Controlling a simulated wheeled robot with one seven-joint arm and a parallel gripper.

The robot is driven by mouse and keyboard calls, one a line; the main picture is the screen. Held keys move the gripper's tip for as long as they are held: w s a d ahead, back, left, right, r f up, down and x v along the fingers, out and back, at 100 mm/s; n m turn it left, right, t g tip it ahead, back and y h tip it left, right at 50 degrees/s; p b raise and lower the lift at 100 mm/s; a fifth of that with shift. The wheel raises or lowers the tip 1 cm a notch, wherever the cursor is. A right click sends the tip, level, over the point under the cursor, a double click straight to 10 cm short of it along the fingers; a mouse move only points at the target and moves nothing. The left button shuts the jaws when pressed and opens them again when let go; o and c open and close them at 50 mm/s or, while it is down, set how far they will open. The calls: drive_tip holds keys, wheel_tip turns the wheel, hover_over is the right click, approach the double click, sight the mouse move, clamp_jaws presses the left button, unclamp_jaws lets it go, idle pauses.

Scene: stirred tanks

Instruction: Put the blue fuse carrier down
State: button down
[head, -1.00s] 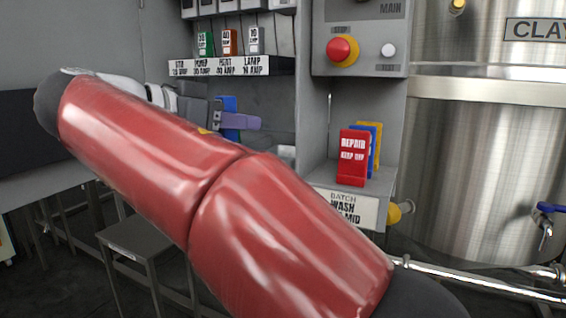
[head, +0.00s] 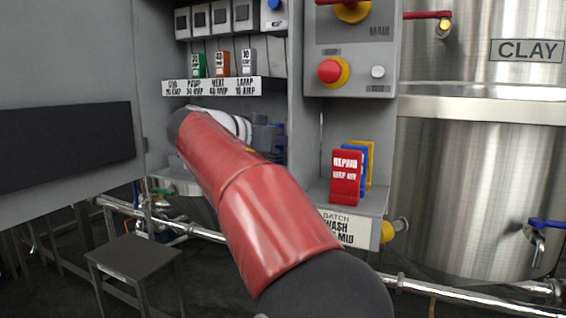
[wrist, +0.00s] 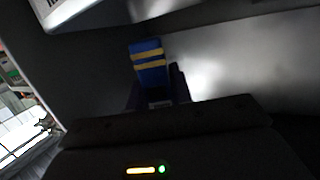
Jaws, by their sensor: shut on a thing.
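The blue fuse carrier (wrist: 149,64), blue with two yellow stripes, is between the fingers of my gripper (wrist: 158,92) in the wrist view. My gripper is shut on it. The carrier looks slightly tilted there, and I cannot tell whether its far end touches anything. In the head view my gripper (head: 264,138) is mostly hidden behind my red arm, inside the open grey cabinet and below the labelled fuse shelf. The carrier cannot be made out clearly there.
The labelled shelf (head: 215,87) holds a green, an orange and a grey fuse carrier; the STIR place at its left looks bare. Red, blue and yellow tags (head: 346,175) stand on a ledge at right, under the button panel (head: 352,60). A stool (head: 135,258) stands lower left.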

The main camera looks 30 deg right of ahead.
sight(283, 160)
wheel_tip(283, 160, down, 3)
drive_tip(key=shift+f+b, duration=0.15)
drive_tip(key=shift+b, duration=0.35)
drive_tip(key=shift+w+d+f, duration=0.1)
drive_tip(key=shift+d+f, duration=0.05)
drive_tip(key=shift+f, duration=0.3)
drive_tip(key=shift+f+b, duration=0.2)
drive_tip(key=shift+b, duration=0.1)
drive_tip(key=c, duration=1.3)
unclamp_jaws()
drive_tip(key=shift+o, duration=0.2)
drive_tip(key=shift+r, duration=0.15)
